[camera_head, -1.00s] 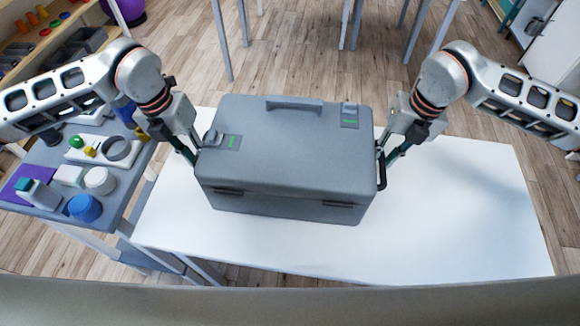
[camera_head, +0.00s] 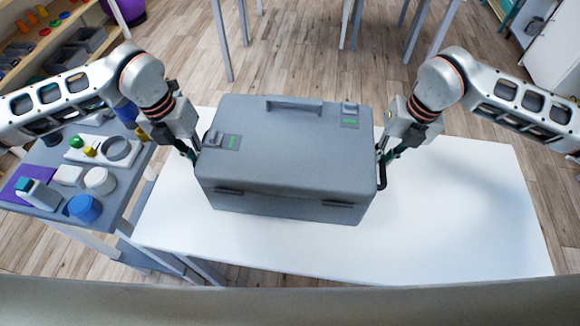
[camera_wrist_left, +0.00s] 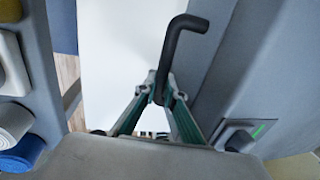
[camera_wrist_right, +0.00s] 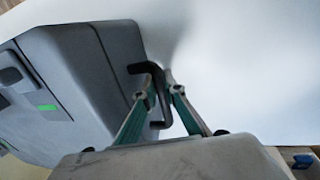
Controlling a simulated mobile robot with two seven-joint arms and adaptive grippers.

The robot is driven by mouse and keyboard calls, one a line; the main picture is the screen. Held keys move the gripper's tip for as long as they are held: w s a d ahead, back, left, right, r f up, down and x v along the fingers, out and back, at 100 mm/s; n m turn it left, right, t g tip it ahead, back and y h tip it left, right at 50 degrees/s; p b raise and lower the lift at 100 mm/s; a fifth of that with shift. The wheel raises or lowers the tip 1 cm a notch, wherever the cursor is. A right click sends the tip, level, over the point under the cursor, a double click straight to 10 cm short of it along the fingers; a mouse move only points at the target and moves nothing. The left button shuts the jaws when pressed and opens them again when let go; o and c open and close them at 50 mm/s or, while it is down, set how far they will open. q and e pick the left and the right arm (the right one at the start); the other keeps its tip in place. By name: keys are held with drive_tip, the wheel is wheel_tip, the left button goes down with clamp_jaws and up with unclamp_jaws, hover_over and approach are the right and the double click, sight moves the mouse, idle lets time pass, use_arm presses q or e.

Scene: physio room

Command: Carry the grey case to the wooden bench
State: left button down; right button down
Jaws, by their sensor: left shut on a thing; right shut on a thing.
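The grey case (camera_head: 285,160) is a closed box with a top handle and green-marked latches. It is at the white table (camera_head: 450,220); I cannot tell whether it rests on it or is just clear of it. My left gripper (camera_head: 194,158) is at its left side, shut on a dark side handle (camera_wrist_left: 172,50) in the left wrist view. My right gripper (camera_head: 386,160) is at its right side, shut on the other dark side handle (camera_wrist_right: 156,85) in the right wrist view. No wooden bench can be made out.
A grey cart (camera_head: 45,155) with blue and white tubs and small items stands close at the left. Wooden shelves (camera_head: 22,50) are at the upper left. Table legs (camera_head: 350,25) stand behind. The white table's right half is clear.

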use_arm(q)
drive_tip(key=shift+r, duration=0.2)
use_arm(e)
drive_tip(key=shift+r, duration=0.2)
